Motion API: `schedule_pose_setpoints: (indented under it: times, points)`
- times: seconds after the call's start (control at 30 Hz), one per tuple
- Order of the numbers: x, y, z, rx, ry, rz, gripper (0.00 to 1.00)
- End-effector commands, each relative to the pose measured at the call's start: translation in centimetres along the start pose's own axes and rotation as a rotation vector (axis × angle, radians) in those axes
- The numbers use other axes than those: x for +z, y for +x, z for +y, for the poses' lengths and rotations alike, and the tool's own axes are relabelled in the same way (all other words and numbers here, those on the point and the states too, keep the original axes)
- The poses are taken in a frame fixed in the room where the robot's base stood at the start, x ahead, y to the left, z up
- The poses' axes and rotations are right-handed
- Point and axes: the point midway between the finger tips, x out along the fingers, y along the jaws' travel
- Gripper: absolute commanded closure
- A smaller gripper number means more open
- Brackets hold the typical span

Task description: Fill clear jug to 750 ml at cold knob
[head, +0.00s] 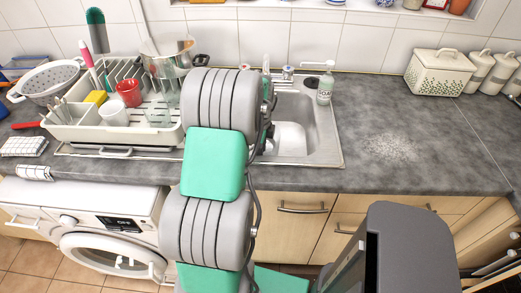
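The sink (328,140) is partly covered by my arm, which reaches over it. A small knob (288,73) stands at its back edge, right of another upright metal tap part (266,66); whether it is the cold one is too small to tell. Clear glass-like vessels (158,115) show in the dish rack (85,133); I cannot tell whether one is the jug. A white rounded thing (290,138) lies in the basin, partly hidden. My gripper is hidden behind my arm links, so I cannot see whether it holds anything.
A soap bottle (325,85) stands at the sink's back right corner. The rack holds a red mug (129,93), a white cup (113,112) and a pot (168,62). A cream bin (438,73) stands far right. The counter (385,115) right of the sink is clear, with pale residue.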

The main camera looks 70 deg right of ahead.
Motion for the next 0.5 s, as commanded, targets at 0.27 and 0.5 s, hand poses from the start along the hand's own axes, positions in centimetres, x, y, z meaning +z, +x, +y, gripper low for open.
schedule_pose_setpoints:
  times: [0.27,0.5]
  points:
    - [0.0,0.0,0.0,0.001,0.0,0.0,0.68]
    - [0.0,-2.2,-0.1,-0.004,0.0,-0.001,0.68]
